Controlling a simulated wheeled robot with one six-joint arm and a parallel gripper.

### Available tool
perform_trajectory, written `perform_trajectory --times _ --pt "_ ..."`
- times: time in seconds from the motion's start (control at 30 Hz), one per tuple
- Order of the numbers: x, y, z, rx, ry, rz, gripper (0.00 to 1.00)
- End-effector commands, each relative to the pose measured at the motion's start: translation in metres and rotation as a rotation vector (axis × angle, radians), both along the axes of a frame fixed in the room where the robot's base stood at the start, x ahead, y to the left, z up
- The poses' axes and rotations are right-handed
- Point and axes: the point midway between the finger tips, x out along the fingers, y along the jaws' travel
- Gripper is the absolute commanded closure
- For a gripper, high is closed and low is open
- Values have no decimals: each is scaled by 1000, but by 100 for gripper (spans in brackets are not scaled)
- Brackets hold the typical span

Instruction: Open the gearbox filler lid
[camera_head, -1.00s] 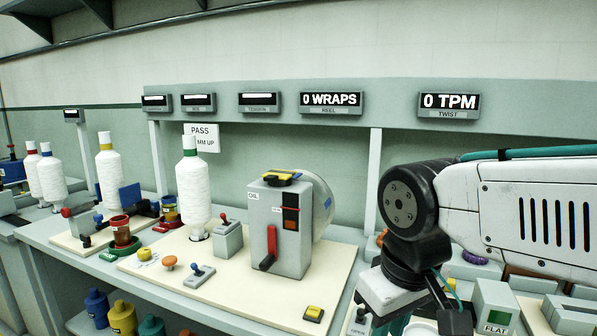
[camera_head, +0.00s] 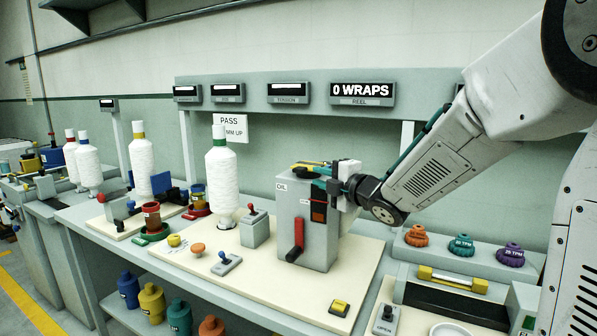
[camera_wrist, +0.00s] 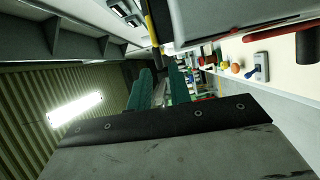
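The gearbox (camera_head: 291,216) is a grey upright box marked OIL, with a red lever (camera_head: 298,236) on its front. Its filler lid (camera_head: 306,164), yellow and dark, lies on top, partly hidden by my gripper; it looks down, but its exact angle is unclear. My gripper (camera_head: 316,171) reaches in from the right, its teal fingers at the lid's level. In the wrist view my gripper (camera_wrist: 160,78) has its two fingers apart with a gap between them. A yellow and black edge (camera_wrist: 152,38), probably the lid's, shows just beyond the tips. Whether anything touches is unclear.
A white yarn cone (camera_head: 221,180) and a small grey lever box (camera_head: 255,228) stand left of the gearbox. A yellow button (camera_head: 340,307) and a blue-handled lever (camera_head: 226,262) sit on the board in front. Coloured knobs (camera_head: 463,245) line the right rear.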

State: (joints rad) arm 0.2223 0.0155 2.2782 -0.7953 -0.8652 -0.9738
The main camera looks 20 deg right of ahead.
Motion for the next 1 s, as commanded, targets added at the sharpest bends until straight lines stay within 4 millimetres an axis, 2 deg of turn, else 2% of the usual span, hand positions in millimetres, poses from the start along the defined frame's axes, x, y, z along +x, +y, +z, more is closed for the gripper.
perform_trajectory --times 0.17,0.6,0.97,1.0 --pt "9 9 1 -20 -41 44 80" --pt "67 33 1 -18 -39 43 80" --pt "74 35 1 -19 -39 41 80" --pt "74 35 1 -19 -39 41 86"
